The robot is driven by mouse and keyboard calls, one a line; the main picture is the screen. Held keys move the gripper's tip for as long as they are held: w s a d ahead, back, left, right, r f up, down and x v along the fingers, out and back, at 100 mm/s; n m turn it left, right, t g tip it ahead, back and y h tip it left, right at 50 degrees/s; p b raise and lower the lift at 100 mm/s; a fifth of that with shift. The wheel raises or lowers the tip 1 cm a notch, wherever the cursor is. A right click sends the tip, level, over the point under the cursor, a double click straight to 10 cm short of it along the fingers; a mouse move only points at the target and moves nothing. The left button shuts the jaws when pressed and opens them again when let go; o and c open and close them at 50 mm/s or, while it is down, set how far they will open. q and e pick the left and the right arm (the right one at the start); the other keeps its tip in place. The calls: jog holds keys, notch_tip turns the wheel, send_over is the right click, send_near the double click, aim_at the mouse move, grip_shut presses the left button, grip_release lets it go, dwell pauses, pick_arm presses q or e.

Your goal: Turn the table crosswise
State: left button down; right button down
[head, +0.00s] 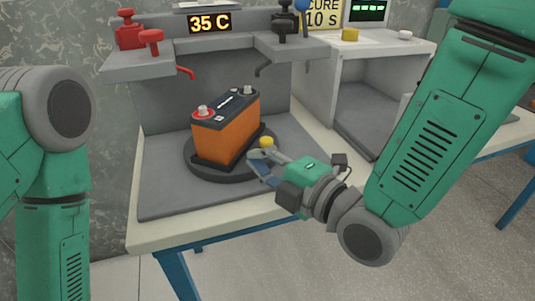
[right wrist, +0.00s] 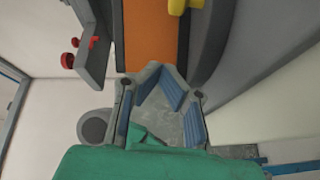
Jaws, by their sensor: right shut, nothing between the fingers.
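A dark round turntable (head: 200,170) sits on the grey bench mat, carrying an orange and black battery (head: 226,129) that stands upright at an angle. A yellow knob (head: 266,141) shows at the turntable's right edge, and it also shows at the top of the right wrist view (right wrist: 184,6). My right gripper (head: 254,162) is shut and empty, low at the front right of the turntable, just in front of the knob. In the right wrist view the fingers (right wrist: 162,72) lie just below the battery's orange side (right wrist: 150,38). I cannot tell whether they touch anything. My left gripper is out of view.
A red clamp (head: 130,36) and a black clamp (head: 285,22) stand on the grey shelves above. A display (head: 210,23) reads 35 C. A side cabinet (head: 365,90) stands at the right. The mat's front left (head: 165,203) is clear.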

aim_at(269, 143)
jog(key=shift+w+a+f+b, duration=0.15)
jog(key=shift+w+a, duration=0.05)
jog(key=shift+w, duration=0.45)
jog(key=shift+w+a+f+b, duration=0.1)
jog(key=shift+w+a+b, duration=0.05)
jog(key=shift+w, duration=0.45)
jog(key=shift+w+d+f, duration=0.15)
jog(key=shift+w+d, duration=0.65)
jog(key=shift+d, duration=0.5)
jog(key=shift+a, duration=0.65)
jog(key=shift+w+d+n+g+y, duration=0.25)
jog(key=shift+d+n+g+y, duration=0.1)
jog(key=shift+d+g, duration=0.1)
jog(key=shift+w+d+n+g+y, duration=0.2)
jog(key=shift+d+n+g+y, duration=0.15)
jog(key=shift+d, duration=0.1)
jog(key=shift+w+n+g+y, duration=0.5)
jog(key=shift+n+g+y, duration=0.15)
jog(key=shift+g, duration=0.25)
jog(key=shift+w+d, duration=0.3)
jog(key=shift+w, duration=0.2)
jog(key=shift+w+d, duration=0.25)
jog(key=shift+w, duration=0.2)
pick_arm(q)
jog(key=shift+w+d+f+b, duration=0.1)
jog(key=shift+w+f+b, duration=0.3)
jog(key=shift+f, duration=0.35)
pick_arm(e)
jog(key=shift+w, duration=1.1)
